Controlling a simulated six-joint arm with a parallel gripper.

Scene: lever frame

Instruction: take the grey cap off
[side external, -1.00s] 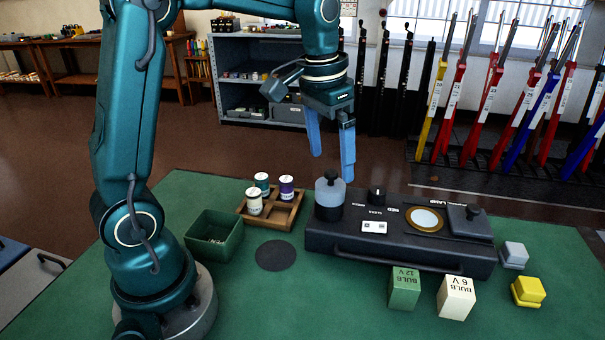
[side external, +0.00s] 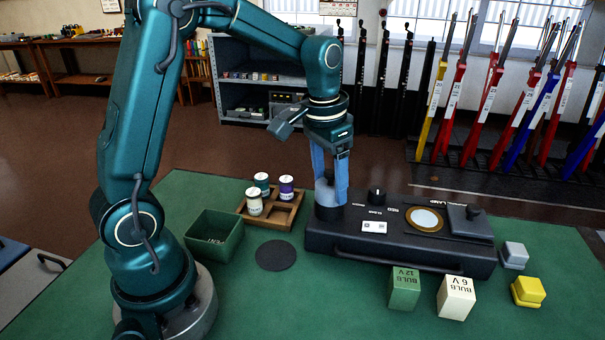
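The grey cap (side external: 326,193), a rounded translucent grey piece, sits upright on the left end of the black lamp case (side external: 345,238). My gripper (side external: 331,192) points down over it, its two blue fingers on opposite sides. The far finger goes down behind the cap and the near finger covers its right side. The fingers stand close together and look shut on the cap. The cap's top knob is mostly hidden between them. The cap still looks seated on the case.
An open green bin (side external: 214,238) and a dark round pad (side external: 276,255) lie left of the case. A wooden tray (side external: 285,216) holds several small jars. Green (side external: 405,288) and cream (side external: 456,297) bulb boxes stand in front; grey (side external: 514,255) and yellow (side external: 528,291) blocks sit right.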

